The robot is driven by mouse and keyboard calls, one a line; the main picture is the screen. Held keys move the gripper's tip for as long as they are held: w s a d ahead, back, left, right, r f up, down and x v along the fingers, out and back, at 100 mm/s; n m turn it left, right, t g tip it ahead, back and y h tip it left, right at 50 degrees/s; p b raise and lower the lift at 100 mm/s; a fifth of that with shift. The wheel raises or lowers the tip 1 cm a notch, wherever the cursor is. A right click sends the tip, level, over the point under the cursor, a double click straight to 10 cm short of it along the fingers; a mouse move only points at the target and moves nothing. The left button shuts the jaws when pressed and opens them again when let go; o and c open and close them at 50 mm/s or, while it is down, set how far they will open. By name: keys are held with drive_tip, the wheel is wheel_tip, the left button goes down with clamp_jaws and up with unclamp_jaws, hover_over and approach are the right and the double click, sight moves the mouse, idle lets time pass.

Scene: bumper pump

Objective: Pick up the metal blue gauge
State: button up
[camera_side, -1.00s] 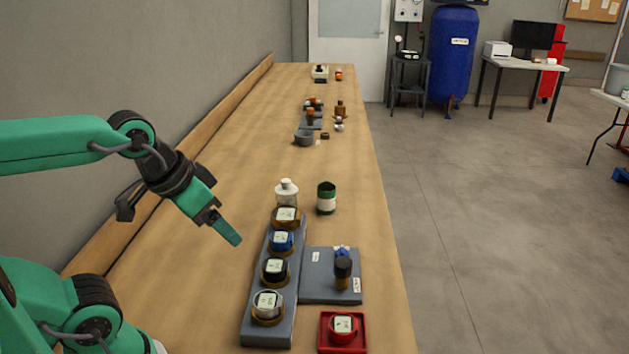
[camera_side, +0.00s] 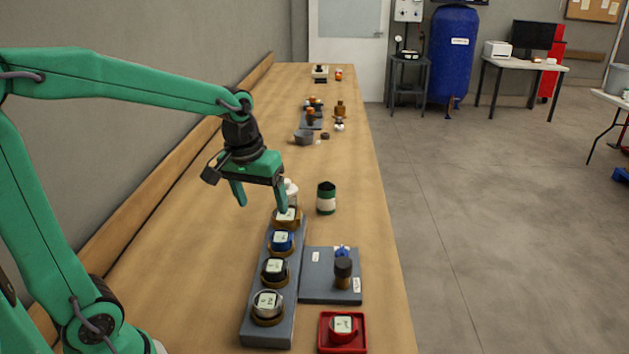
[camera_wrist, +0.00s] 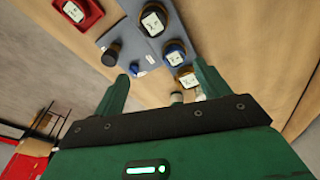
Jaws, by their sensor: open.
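The blue gauge (camera_side: 281,241) has a white square face and sits in a grey rack (camera_side: 251,312), between a brass gauge (camera_side: 287,218) and a black gauge (camera_side: 274,271). In the wrist view the blue gauge (camera_wrist: 174,53) shows ahead, between the lines of the two fingers. My gripper (camera_side: 262,208) is open and empty, with its fingers pointing down.
A silver gauge (camera_side: 267,306) sits at the near end of the rack. A grey plate (camera_side: 317,283) beside it holds a dark cylinder (camera_side: 342,271) and a small blue part. A red tray (camera_side: 326,345) is in front. A green-white can (camera_side: 326,198) and a white bottle stand behind.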

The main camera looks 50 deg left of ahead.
sight(280, 236)
drive_tip(key=w+a+f+n, duration=0.1)
drive_tip(key=w+f, duration=0.1)
drive_tip(key=w+a+f+n+g, duration=0.1)
drive_tip(key=w+a+f, duration=0.1)
drive_tip(key=f, duration=0.1)
drive_tip(key=w+a+f+n+g, duration=0.1)
drive_tip(key=w+f, duration=0.1)
drive_tip(key=w, duration=0.1)
drive_tip(key=shift+a+f, duration=0.2)
drive_tip(key=shift+a, duration=0.1)
drive_tip(key=shift+w+a+f+n, duration=0.25)
drive_tip(key=shift+f+n, duration=0.15)
drive_tip(key=shift+f, duration=0.15)
drive_tip(key=shift+f, duration=0.1)
drive_tip(key=shift+f, duration=1.2)
drive_tip(key=shift+f, duration=0.1)
drive_tip(key=shift+w+a+f, duration=0.1)
drive_tip(key=shift+f, duration=1.15)
drive_tip(key=shift+w+a+f, duration=0.1)
drive_tip(key=shift+f, duration=1.15)
drive_tip(key=shift+c, duration=0.2)
